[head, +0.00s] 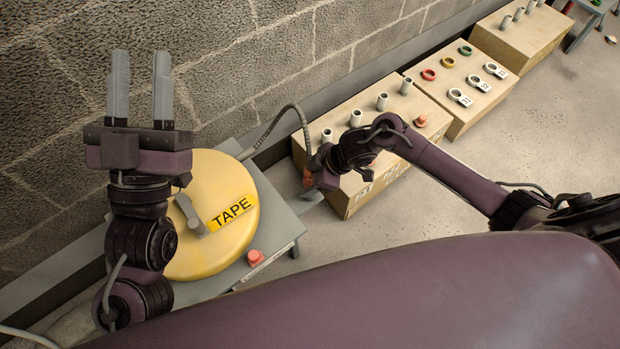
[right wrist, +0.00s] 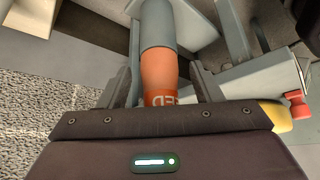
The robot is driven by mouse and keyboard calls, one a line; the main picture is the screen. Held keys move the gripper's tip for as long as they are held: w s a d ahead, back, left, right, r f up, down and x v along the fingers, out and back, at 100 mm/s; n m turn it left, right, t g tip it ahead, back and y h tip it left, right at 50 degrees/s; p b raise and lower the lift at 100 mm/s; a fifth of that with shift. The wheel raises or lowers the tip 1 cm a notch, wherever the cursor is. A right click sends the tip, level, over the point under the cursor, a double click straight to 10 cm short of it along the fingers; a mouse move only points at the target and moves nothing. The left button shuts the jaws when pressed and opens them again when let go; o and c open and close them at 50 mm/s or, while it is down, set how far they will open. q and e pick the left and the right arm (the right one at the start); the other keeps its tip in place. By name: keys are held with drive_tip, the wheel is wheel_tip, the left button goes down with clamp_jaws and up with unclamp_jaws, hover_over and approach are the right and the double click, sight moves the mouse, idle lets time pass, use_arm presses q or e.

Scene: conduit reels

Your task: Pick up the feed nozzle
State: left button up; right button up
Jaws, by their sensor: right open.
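The feed nozzle is orange with a grey upper part and pale lettering, partly cut off. In the right wrist view the nozzle (right wrist: 159,75) stands between the two fingers of my right gripper (right wrist: 162,88), which is open, with a gap visible on both sides. In the head view a bit of the orange nozzle (head: 308,178) shows beside my right gripper (head: 316,184), which hides most of it. A grey ribbed hose (head: 301,118) arcs down toward it. My left gripper (head: 140,86) is open and empty, pointing up over the tape reel's left side.
A yellow reel (head: 205,258) labelled TAPE lies on a grey table (head: 283,228) with a red button (head: 255,257). Wooden boxes with grey pipe stubs (head: 360,205) and coloured rings (head: 470,110) line the block wall to the right. The floor (head: 430,215) in front is clear.

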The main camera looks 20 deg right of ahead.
drive_tip(key=c, duration=1.1)
